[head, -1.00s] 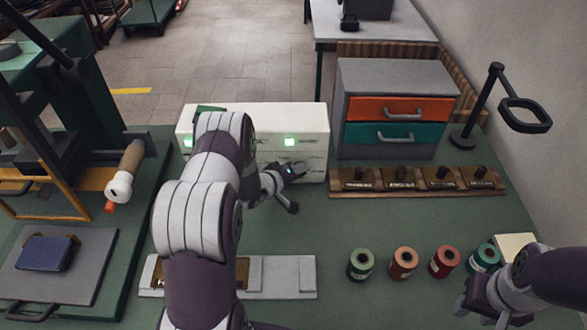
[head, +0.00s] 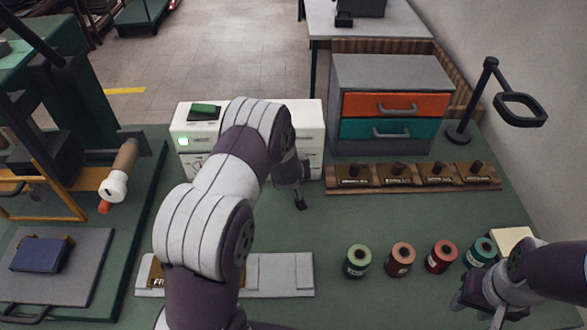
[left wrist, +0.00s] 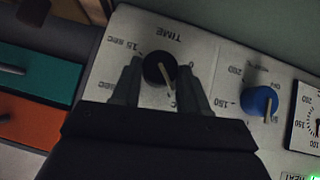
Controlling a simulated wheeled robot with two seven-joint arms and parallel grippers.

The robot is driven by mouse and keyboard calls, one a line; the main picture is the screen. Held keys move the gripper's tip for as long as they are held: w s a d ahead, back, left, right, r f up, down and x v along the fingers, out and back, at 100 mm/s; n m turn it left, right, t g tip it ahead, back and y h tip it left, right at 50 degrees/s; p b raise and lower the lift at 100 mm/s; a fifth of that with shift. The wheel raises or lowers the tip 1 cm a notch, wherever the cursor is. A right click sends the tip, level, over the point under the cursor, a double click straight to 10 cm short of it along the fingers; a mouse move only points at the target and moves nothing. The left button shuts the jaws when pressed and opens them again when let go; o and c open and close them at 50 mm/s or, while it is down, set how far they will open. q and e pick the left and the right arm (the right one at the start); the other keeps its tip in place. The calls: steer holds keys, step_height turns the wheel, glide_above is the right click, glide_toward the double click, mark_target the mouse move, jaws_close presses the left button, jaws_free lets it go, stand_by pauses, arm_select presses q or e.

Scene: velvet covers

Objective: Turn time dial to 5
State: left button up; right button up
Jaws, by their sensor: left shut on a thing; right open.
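The time dial (left wrist: 153,70) is a round black knob with a pale pointer line on a white panel, under the upside-down word TIME in the left wrist view. Its pointer slants down and slightly right in that view; the number it marks is hidden by my gripper. My left gripper (left wrist: 160,72) is shut on the dial, one finger on each side. In the head view the white control box (head: 185,115) stands at the back, and my left arm hides the dial. My right gripper (head: 480,303) is open and empty at the lower right.
A blue knob (left wrist: 259,103) and a gauge (left wrist: 306,120) sit beside the dial. A drawer cabinet (head: 390,75) stands right of the box, with a wooden stamp rack (head: 415,188) before it. Several spools (head: 400,258) stand at front right. Open green tabletop lies between.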

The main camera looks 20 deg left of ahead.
stand_by(0.5)
arm_select(q)
steer(key=o, duration=1.1)
steer(key=shift+c, duration=0.2)
steer(key=v, duration=1.2)
steer(key=shift+s+d+r, duration=0.2)
steer(key=shift+r, duration=0.05)
